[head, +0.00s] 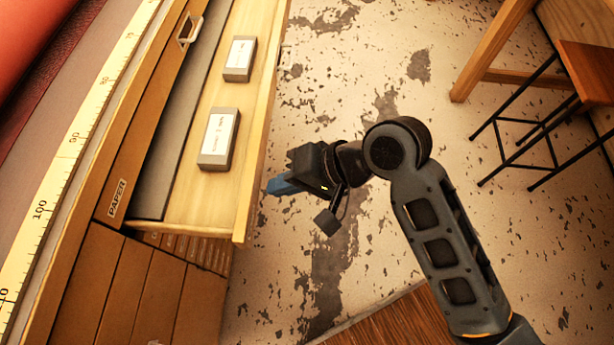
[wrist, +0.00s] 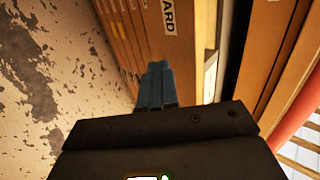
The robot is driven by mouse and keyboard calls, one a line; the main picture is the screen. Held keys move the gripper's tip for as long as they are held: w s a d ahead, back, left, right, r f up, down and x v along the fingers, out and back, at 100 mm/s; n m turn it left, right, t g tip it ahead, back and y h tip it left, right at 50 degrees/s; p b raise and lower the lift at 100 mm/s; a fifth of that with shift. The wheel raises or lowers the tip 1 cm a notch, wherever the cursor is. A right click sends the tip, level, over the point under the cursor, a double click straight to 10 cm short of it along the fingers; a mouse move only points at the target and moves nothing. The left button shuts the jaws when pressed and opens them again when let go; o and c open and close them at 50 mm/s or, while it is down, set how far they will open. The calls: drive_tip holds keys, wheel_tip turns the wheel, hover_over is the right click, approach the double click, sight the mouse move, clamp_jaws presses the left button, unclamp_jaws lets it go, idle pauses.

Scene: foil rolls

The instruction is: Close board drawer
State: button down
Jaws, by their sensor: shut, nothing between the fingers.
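In the wrist view the fingertips (wrist: 157,68) are below the label, near the front. I cannot tell whether they touch it.
A closed front labelled PAPER (head: 117,197) with a metal handle lies above the open drawer. A yellow measuring tape (head: 62,150) runs along the cabinet top beside a red roll (head: 30,35). A stool (head: 585,75) stands at the right. Worn floor between is clear.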

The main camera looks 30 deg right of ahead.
sight(148, 182)
drive_tip(key=shift+w+a, duration=0.4)
drive_tip(key=shift+a, duration=0.35)
drive_tip(key=w+a+p, duration=0.1)
drive_tip(key=w+a, duration=0.2)
drive_tip(key=a, duration=0.2)
drive_tip(key=w+a+p, duration=0.2)
drive_tip(key=w+a, duration=0.1)
drive_tip(key=a, duration=0.3)
drive_tip(key=w+a+p, duration=0.2)
drive_tip(key=w+a, duration=0.2)
drive_tip(key=a, duration=0.2)
drive_tip(key=shift+a, duration=0.15)
drive_tip(key=shift+a+r, duration=0.1)
drive_tip(key=shift+a, duration=0.05)
drive_tip(key=shift+r, duration=0.15)
